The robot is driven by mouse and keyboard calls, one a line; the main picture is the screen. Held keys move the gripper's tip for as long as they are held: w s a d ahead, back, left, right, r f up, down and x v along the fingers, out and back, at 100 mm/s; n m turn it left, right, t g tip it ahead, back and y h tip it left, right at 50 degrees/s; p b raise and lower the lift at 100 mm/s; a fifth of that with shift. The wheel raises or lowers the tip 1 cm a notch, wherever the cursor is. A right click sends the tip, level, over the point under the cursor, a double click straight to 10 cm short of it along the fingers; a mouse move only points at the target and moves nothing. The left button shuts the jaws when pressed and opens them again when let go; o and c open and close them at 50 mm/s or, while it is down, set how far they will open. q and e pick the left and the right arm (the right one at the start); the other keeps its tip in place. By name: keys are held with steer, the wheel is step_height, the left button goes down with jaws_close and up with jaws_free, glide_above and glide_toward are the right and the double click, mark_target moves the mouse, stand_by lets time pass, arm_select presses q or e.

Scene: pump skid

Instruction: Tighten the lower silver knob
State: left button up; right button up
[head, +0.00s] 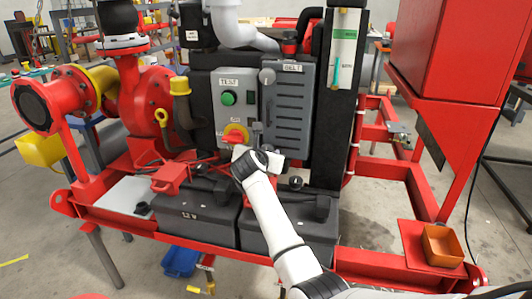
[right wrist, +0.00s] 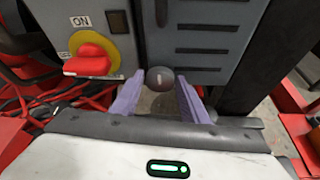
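The upper silver knob (head: 267,76) is a round grey disc at the top left of the grey BELT cover. The lower knob (right wrist: 160,78) shows in the right wrist view as a dark grey ball with a light mark, at the cover's lower left edge. In the head view my right gripper hides it. My right gripper (right wrist: 160,92) has its two purple fingers apart, one on each side of the lower knob. Whether either fingertip touches it, I cannot tell. In the head view my right gripper (head: 262,150) is at the cover's bottom left corner. My left gripper is not in view.
The control box (head: 233,100) with a green button and a red-yellow rotary switch (head: 236,134) is just left of my right gripper. Black batteries (head: 195,215) lie below it. A red frame (head: 375,262) surrounds the skid, with an orange bin (head: 443,245) at right.

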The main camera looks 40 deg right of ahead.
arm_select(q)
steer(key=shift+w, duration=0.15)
arm_select(e)
steer(key=c, duration=0.6)
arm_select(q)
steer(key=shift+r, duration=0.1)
arm_select(e)
steer(key=shift+c, duration=0.2)
arm_select(q)
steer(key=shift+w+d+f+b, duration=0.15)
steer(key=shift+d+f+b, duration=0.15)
steer(key=shift+b, duration=0.45)
arm_select(e)
steer(key=shift+w+a+f+n+g+h, duration=0.1)
steer(key=shift+n+g+h, duration=0.45)
steer(key=shift+n, duration=0.6)
steer(key=shift+w+a+f+n+g+h, duration=0.1)
steer(key=shift+n+g+h, duration=0.45)
steer(key=shift+n, duration=0.6)
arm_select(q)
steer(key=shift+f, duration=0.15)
arm_select(e)
steer(key=shift+s+r, duration=0.1)
steer(key=o, duration=1.1)
steer(key=shift+c, duration=0.2)
